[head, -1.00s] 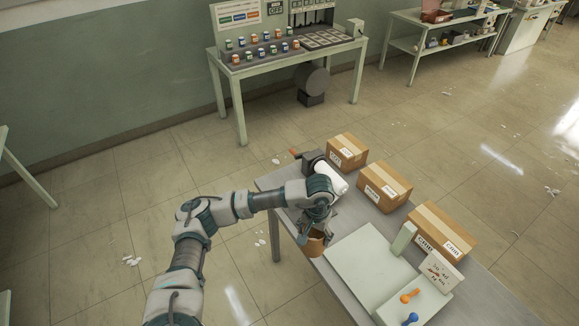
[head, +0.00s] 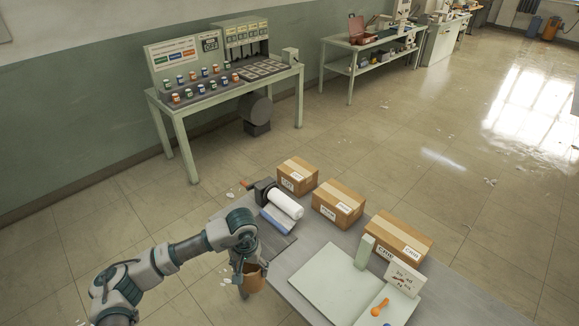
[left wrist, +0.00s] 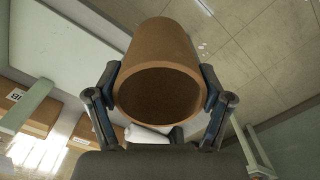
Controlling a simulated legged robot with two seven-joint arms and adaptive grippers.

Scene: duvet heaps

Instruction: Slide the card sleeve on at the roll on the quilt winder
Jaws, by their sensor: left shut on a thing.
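The card sleeve (head: 252,278) is a short brown open tube. My left gripper (head: 246,272) is shut on it at the left edge of the grey table. In the left wrist view the sleeve (left wrist: 160,50) sits between the two fingers (left wrist: 160,95), its open end facing the camera. The white roll (head: 287,204) lies on the quilt winder (head: 264,190), which has a dark end block and a blue part below the roll. The sleeve is apart from the roll, nearer to me. My right gripper is in neither view.
Three cardboard boxes (head: 337,203) stand along the table's (head: 303,243) far side. A pale green board (head: 327,284), a small upright green block (head: 364,251), a sign card (head: 404,278) and an orange tool (head: 379,307) lie to the right. A bench with jars (head: 225,90) stands behind.

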